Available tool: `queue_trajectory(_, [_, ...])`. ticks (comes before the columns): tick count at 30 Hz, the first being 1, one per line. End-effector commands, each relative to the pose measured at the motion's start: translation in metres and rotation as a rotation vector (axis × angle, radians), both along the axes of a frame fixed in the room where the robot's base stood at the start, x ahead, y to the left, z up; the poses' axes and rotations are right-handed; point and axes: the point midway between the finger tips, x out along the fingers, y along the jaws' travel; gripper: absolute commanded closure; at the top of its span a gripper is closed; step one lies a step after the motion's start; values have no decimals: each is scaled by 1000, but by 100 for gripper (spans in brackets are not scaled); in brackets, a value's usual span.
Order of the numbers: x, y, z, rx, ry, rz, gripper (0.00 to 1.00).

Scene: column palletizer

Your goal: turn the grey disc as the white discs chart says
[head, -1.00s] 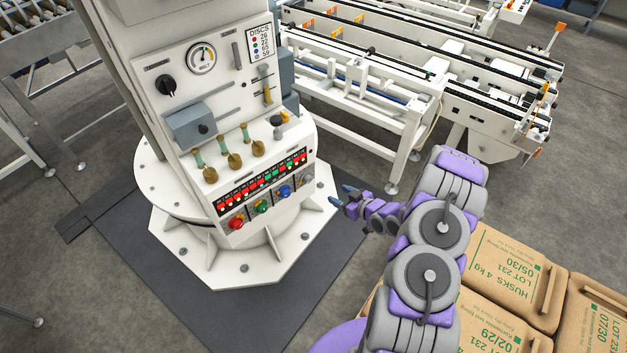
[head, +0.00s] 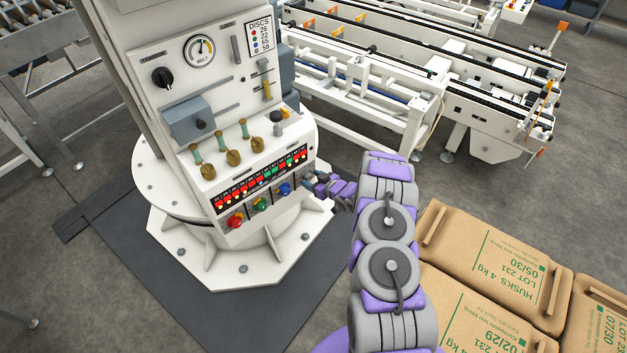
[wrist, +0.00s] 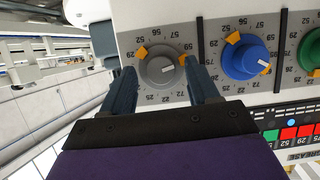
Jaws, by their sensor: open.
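The grey disc (wrist: 160,71) is a round knob with a short white pointer mark, set in a ring of printed numbers with orange tabs. My gripper (wrist: 160,66) is open, with one dark finger on each side of the disc; I cannot tell whether they touch it. In the head view my gripper (head: 311,179) is at the right end of the panel's disc row and hides most of the grey disc. The white discs chart (head: 261,37) is at the panel's upper right, with coloured dots and small numbers; the bottom one looks like 59.
The blue disc (wrist: 246,57) is right beside the grey one in the wrist view, then the green disc (wrist: 311,52). The red disc (head: 235,221) is at the row's left end. A lit display strip (head: 262,179) and brass levers (head: 233,157) are above the row.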

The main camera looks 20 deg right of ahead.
Motion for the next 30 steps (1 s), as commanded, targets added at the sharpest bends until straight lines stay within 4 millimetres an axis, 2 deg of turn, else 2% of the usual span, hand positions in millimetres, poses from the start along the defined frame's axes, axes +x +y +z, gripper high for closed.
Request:
queue_trajectory(12, [6,3,-2,1,-1,0,41])
queue_trajectory(27, [6,3,-2,1,-1,0,89])
queue_trajectory(30, [6,3,-2,0,-1,0,96])
